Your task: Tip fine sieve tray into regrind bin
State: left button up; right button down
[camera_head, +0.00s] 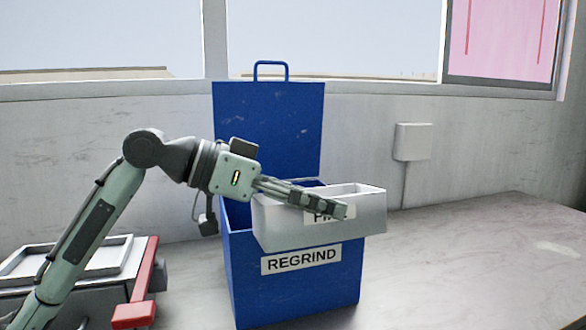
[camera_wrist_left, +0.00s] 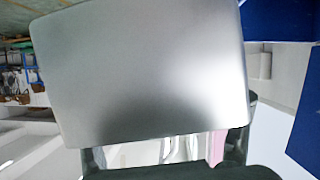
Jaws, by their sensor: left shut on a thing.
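The fine sieve tray (camera_head: 366,219) is a pale grey box whose label is partly covered by my fingers. My left gripper (camera_head: 328,204) is shut on the tray's near side and holds it over the front of the regrind bin, roughly level. The regrind bin (camera_head: 295,293) is blue, labelled REGRIND, with its lid (camera_head: 268,120) raised upright at the back. The tray hides much of the bin's opening. In the left wrist view a smooth grey tray face (camera_wrist_left: 140,75) fills the middle. The tray's contents cannot be made out. My right gripper is out of view.
A white tray (camera_head: 118,248) sits on a unit with red parts (camera_head: 140,300) at the left. A wall with windows stands behind, with a small white box (camera_head: 412,141) on it. The grey worktop (camera_head: 470,260) right of the bin is clear.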

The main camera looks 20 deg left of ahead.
pick_arm(q)
jog(key=shift+s+d+r+m+t+y, duration=0.1)
jog(key=shift+s+d+m+t+y, duration=0.3)
jog(key=shift+m, duration=0.3)
jog(key=shift+a, duration=0.1)
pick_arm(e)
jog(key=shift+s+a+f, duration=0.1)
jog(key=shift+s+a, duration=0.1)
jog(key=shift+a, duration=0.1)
